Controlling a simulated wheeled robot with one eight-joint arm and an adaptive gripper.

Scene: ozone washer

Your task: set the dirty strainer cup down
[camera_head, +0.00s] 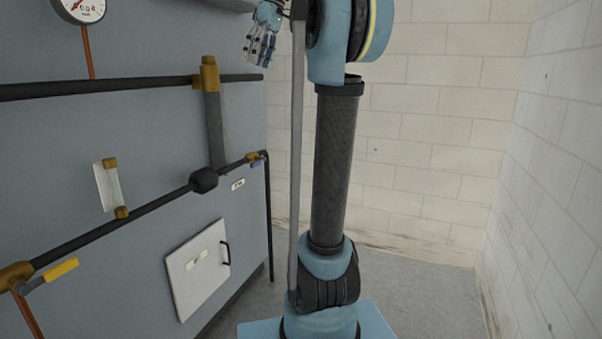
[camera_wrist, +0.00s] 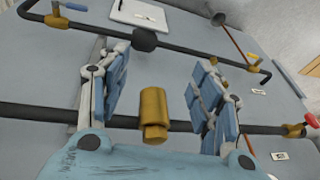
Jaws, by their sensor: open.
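I cannot pick out a strainer cup in either view. My gripper (camera_head: 261,48) shows near the top of the head view, to the right of the upright brass fitting (camera_head: 208,75) on the upper black pipe. In the wrist view my gripper (camera_wrist: 160,78) has its blue fingers spread wide, with nothing held between them. The brass fitting (camera_wrist: 153,113) shows in the gap between the fingers, on the pipe behind. It looks apart from the fingers. Below it in the head view is a grey tapered band; I cannot tell whether it is a part or a shadow.
The grey-blue cabinet (camera_head: 120,145) fills the left, with a gauge (camera_head: 80,8), a sight glass (camera_head: 110,187), a yellow-handled valve (camera_head: 58,271) and a white hatch (camera_head: 198,270). The lower black pipe (camera_head: 120,222) juts out in front. Bare floor (camera_head: 425,300) lies at the right, before the block wall.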

